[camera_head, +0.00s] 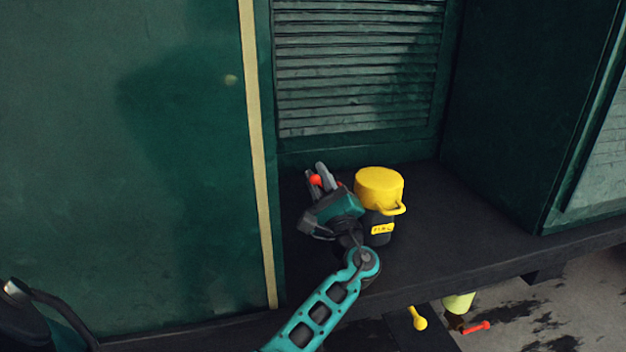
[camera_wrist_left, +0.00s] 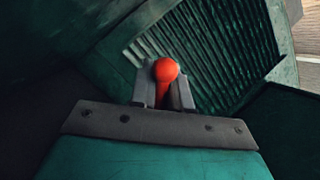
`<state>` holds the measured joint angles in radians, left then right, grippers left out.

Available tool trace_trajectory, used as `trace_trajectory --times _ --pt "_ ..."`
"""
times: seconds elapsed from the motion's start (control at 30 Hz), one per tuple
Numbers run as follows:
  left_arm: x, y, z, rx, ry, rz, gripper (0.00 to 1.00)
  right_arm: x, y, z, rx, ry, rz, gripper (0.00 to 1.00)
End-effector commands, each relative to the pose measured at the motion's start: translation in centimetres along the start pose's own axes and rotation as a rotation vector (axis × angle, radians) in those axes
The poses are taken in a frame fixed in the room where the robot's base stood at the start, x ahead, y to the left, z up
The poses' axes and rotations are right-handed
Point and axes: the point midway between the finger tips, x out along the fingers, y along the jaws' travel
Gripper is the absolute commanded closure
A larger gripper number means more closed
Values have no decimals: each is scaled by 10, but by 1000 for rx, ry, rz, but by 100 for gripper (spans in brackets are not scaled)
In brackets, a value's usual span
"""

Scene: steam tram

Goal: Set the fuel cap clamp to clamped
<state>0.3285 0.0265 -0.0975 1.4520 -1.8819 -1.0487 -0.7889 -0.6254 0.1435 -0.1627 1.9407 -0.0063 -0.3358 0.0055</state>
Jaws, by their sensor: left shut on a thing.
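A fuel filler with a yellow cap (camera_head: 379,187) and a dark body with a yellow label stands on the dark ledge. My left gripper (camera_head: 321,178) is just left of the cap, its fingers pointing toward the louvred panel. It is shut on a red handle with a round end (camera_head: 316,181), which I take to be the clamp lever. In the left wrist view the red handle (camera_wrist_left: 166,72) sits between the two grey fingers (camera_wrist_left: 164,92). The base of the handle is hidden behind the gripper. My right gripper is not in view.
The dark ledge (camera_head: 455,240) is bare to the right of the filler. A green louvred panel (camera_head: 360,70) rises behind, and a green wall (camera_head: 530,100) closes the right side. Below the ledge are a yellow knob (camera_head: 419,320) and a red handle (camera_head: 476,328).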

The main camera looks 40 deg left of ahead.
Motion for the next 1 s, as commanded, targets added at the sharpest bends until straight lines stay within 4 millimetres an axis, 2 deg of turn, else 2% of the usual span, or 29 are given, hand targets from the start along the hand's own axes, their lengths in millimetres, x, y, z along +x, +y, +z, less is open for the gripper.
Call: trace_trajectory --times 0.03,0.4,0.9,0.93,1.0 --pt "4 -5 5 30 -6 -12 100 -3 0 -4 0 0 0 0" --pt "6 -19 1 170 24 -70 100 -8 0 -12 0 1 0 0" --pt "6 -21 1 188 27 -78 100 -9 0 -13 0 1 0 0" --pt "6 -21 1 188 27 -78 82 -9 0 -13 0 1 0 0" --pt "6 -21 1 188 27 -78 75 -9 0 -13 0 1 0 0"
